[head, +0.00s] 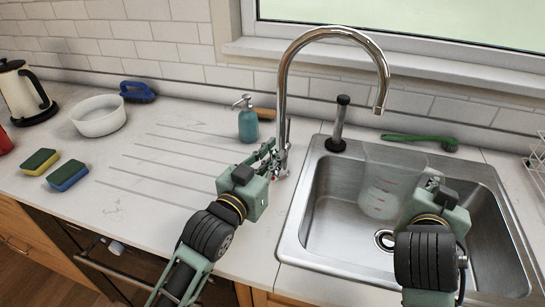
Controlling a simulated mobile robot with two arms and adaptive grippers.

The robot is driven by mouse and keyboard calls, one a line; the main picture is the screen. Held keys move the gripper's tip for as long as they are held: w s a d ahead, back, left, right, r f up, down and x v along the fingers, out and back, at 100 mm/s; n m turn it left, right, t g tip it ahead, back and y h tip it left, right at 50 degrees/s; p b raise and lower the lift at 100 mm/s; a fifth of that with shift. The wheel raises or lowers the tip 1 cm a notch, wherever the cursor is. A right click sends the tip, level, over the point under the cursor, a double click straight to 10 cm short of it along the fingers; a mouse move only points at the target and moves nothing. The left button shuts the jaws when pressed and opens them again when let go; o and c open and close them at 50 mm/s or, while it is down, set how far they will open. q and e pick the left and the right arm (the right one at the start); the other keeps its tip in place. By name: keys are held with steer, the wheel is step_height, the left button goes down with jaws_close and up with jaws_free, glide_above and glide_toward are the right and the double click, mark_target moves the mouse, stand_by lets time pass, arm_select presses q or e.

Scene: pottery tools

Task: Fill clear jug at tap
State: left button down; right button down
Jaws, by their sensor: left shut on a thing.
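The clear jug (380,188) with red measuring marks is over the sink (333,228), below the spout of the chrome tap (283,95). No water stream shows. My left gripper (270,154) is at the tap's base, shut on the tap handle (287,130); its fingers partly overlap the tap. My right gripper (432,185) is against the jug's right side. Its body hides its fingertips and part of the jug, so its grip does not show. I cannot tell whether the jug touches the sink floor.
A blue soap dispenser (248,124) stands just left of the tap. A dark-topped cylinder (340,122) and a green brush (420,140) are behind the sink. A white bowl (98,116), sponges (68,175) and a kettle (22,92) are left. The grooved counter between is clear.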

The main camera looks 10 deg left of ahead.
arm_select(q)
steer(key=shift+d, duration=0.1)
stand_by(0.3)
steer(key=d+f+m, duration=0.1)
steer(key=m, duration=0.2)
steer(key=d+m+g+y, duration=0.1)
steer(key=d+m, duration=0.1)
steer(key=m, duration=0.1)
steer(key=s+d+f+m, duration=0.1)
steer(key=d+m, duration=0.1)
steer(key=m, duration=0.1)
steer(key=shift+f+y, duration=0.35)
steer(key=shift+y, duration=0.05)
steer(key=shift+d+f+m+g+y, duration=0.2)
steer(key=shift+f+m, duration=0.25)
steer(key=shift+m, duration=0.3)
steer(key=shift+d+f+m+g+y, duration=0.1)
steer(key=shift+d+f+m+y, duration=0.25)
steer(key=shift+m, duration=0.4)
steer(key=shift+f, duration=0.1)
steer(key=c, duration=1.8)
jaws_free()
steer(key=shift+a, duration=0.1)
steer(key=shift+c, duration=0.2)
